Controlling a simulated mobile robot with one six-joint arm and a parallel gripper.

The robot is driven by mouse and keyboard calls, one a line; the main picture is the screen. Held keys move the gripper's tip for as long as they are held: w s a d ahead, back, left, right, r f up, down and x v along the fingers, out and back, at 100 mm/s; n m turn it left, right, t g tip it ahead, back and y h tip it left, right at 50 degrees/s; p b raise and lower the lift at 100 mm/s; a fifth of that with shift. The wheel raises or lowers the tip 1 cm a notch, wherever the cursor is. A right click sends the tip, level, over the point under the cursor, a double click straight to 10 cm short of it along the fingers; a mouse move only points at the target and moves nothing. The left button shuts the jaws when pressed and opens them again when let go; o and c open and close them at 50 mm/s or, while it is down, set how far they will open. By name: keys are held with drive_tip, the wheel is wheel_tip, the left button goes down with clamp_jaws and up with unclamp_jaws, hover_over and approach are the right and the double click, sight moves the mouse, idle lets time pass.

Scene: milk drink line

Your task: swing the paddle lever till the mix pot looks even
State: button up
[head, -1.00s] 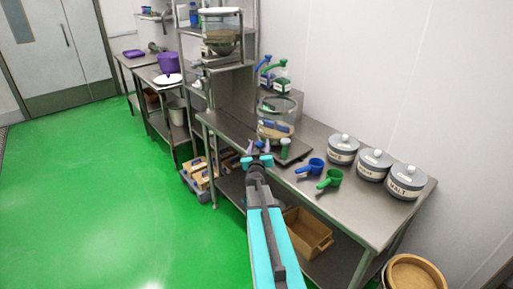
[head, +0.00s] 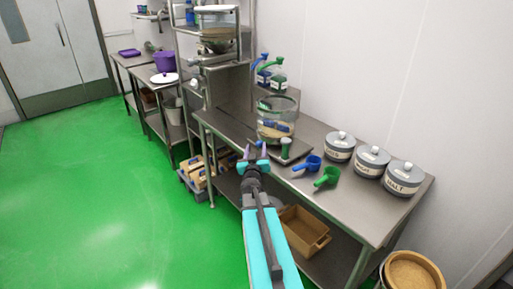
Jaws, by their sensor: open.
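The mix pot (head: 278,108) is a clear glass vessel on a flat metal plate on the steel bench. A pale tan mix lies low in it, with blue paddle parts showing through the glass. A short upright handle with a pale green top (head: 286,143), which looks like the paddle lever, stands at the pot's front right. My gripper (head: 254,153) is open and empty at the bench's front edge, left of that handle and apart from it. Whether the mix is even is too small to tell.
A blue scoop (head: 308,164) and a green scoop (head: 327,177) lie right of the handle. Three lidded grey jars (head: 371,162) stand along the wall. Pump bottles (head: 278,80) stand behind the pot. A steel rack (head: 193,90) rises left. The green floor is open at left.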

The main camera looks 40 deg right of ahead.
drive_tip(key=p+v, duration=0.1)
drive_tip(key=v, duration=0.6)
drive_tip(key=shift+p+v, duration=1.05)
drive_tip(key=shift+p, duration=1.85)
